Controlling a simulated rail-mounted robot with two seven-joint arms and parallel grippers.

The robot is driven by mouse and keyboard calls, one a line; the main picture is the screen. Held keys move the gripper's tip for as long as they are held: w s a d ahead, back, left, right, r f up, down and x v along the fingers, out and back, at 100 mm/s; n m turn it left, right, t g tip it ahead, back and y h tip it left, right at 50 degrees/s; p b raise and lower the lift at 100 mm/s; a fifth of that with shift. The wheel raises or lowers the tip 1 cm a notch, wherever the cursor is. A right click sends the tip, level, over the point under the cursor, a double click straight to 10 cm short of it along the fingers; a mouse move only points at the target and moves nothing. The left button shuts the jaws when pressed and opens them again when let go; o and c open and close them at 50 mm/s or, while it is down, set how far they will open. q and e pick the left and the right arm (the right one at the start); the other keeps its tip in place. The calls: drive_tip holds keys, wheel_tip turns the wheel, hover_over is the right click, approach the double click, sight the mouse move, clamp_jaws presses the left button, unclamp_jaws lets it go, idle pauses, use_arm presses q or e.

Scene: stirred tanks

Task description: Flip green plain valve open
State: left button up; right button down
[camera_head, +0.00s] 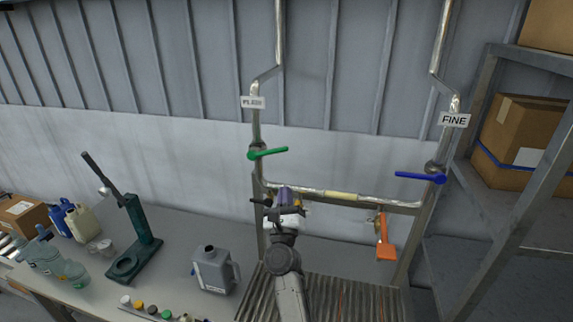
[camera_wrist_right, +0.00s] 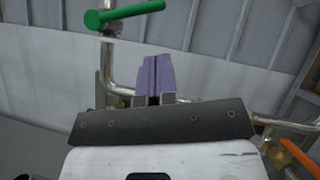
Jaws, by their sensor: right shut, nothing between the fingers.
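The green valve handle (camera_head: 268,153) sits on the left pipe, below the sign reading PLAIN (camera_head: 252,102). It points right and slightly up, across the upright pipe. In the right wrist view the green handle (camera_wrist_right: 135,13) is at the top left. My right gripper (camera_head: 285,192) is below the green handle and a little to its right, apart from it. Its purple fingers (camera_wrist_right: 154,78) are shut with nothing between them. My left gripper is in neither view.
An orange handle (camera_head: 385,243) hangs lower right. A grey jug (camera_head: 213,270) and a dark green press (camera_head: 137,240) stand on the bench. A metal shelf holds boxes (camera_head: 518,142) at right.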

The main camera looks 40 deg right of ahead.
sight(270, 152)
drive_tip(key=p+x, duration=0.3)
drive_tip(key=x, duration=0.7)
drive_tip(key=shift+r, duration=0.15)
